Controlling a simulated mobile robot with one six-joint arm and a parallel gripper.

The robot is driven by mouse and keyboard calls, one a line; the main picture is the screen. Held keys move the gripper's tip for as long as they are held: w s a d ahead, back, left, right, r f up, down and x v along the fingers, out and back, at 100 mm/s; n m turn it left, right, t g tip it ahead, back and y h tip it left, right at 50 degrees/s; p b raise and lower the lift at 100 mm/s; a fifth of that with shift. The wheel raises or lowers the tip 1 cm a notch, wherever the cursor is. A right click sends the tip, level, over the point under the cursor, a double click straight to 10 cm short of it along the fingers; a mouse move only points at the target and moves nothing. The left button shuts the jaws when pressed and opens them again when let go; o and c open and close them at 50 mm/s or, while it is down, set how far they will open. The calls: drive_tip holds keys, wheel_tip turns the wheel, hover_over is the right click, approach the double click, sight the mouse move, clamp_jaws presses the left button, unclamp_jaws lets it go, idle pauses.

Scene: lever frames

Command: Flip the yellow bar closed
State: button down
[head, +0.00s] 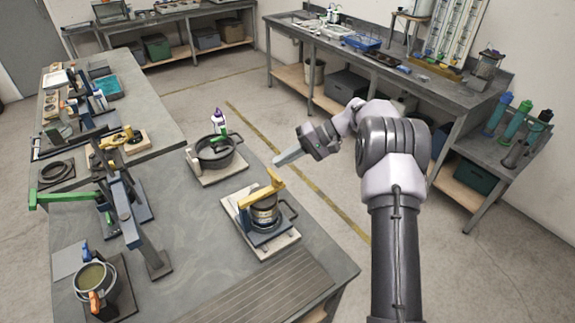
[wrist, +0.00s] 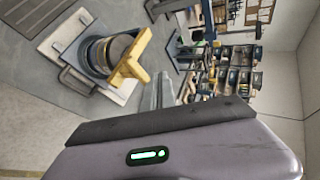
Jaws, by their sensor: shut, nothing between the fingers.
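The yellow bar (head: 262,193) sits across the top of a dark round canister with a brass-coloured band (head: 264,212), on a blue-grey base over a pale board. One end of the bar has a short piece sticking up at the right. In the wrist view the bar (wrist: 130,62) looks T-shaped, with the canister (wrist: 97,55) behind it. My gripper (head: 278,162) is shut and empty, just beyond the bar's right end in the head view; they look apart. In the wrist view its fingers (wrist: 165,92) show right of the bar. The bar's hinge is not clear.
A lever stand with a green arm (head: 75,197) and a small pot (head: 95,280) are at left. The bench (head: 190,230) is bare between them.

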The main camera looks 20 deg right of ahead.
drive_tip(key=v, duration=1)
drive_tip(key=shift+w+d+f+p, duration=0.15)
drive_tip(key=shift+d+f+p, duration=0.2)
drive_tip(key=shift+d+p, duration=0.1)
